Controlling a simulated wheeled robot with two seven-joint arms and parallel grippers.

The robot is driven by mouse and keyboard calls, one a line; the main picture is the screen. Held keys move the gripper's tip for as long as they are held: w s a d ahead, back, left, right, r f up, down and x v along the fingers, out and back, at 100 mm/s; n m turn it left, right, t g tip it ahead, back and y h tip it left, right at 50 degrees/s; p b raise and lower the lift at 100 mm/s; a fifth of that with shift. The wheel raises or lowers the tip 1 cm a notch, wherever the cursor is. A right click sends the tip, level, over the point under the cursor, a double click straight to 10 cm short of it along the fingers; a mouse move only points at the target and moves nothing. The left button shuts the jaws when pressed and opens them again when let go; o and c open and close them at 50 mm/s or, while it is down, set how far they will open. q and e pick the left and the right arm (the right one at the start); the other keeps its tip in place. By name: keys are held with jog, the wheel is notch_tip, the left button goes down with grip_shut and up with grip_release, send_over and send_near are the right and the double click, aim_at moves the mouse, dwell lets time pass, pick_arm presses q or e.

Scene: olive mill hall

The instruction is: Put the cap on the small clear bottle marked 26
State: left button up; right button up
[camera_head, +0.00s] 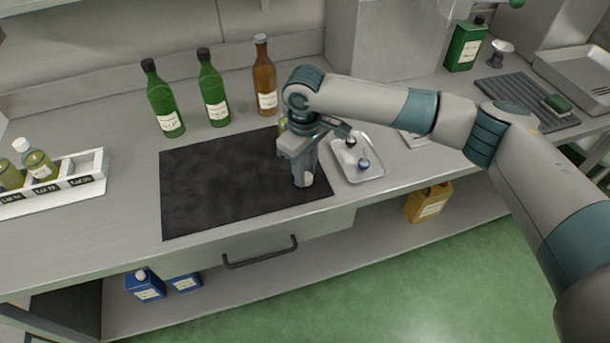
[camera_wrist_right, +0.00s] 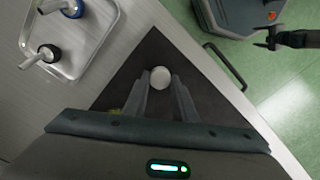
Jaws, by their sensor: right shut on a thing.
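My right gripper (camera_head: 304,178) is over the front right part of the dark mat (camera_head: 225,190), fingers pointing down. It is shut on a white round cap (camera_wrist_right: 160,77), which shows at the fingertips in the right wrist view. In the head view, a pale bit of it (camera_head: 308,180) shows at the fingers. A yellow-green thing (camera_head: 283,123) shows behind the gripper, perhaps a small bottle; most of it is hidden and no number is readable. A dark gripper-like part (camera_wrist_right: 270,40), perhaps my left gripper, shows at the right wrist view's upper right.
A metal tray (camera_head: 375,172) with small silver and dark pieces is right of the mat. A white rack (camera_head: 85,185) with small bottles stands left. Green bottles (camera_head: 213,90) and a brown bottle (camera_head: 265,80) stand behind. The mat's left part is clear.

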notch_tip(320, 180, up, 2)
jog(key=shift+r+b, duration=0.25)
jog(key=shift+b, duration=0.3)
pick_arm(q)
jog(key=shift+t, duration=0.6)
jog(key=w+f, duration=0.1)
jog(key=w+d+f+b, duration=0.1)
jog(key=w, duration=0.1)
jog(key=w+f+b, duration=0.1)
jog(key=shift+w+d, duration=0.2)
jog(key=shift+d, duration=0.1)
pick_arm(e)
jog(key=s+d+r, duration=0.2)
jog(key=s+r, duration=0.5)
jog(key=s, duration=0.4)
jog(key=shift+s, duration=0.3)
pick_arm(q)
jog(key=shift+s, duration=0.35)
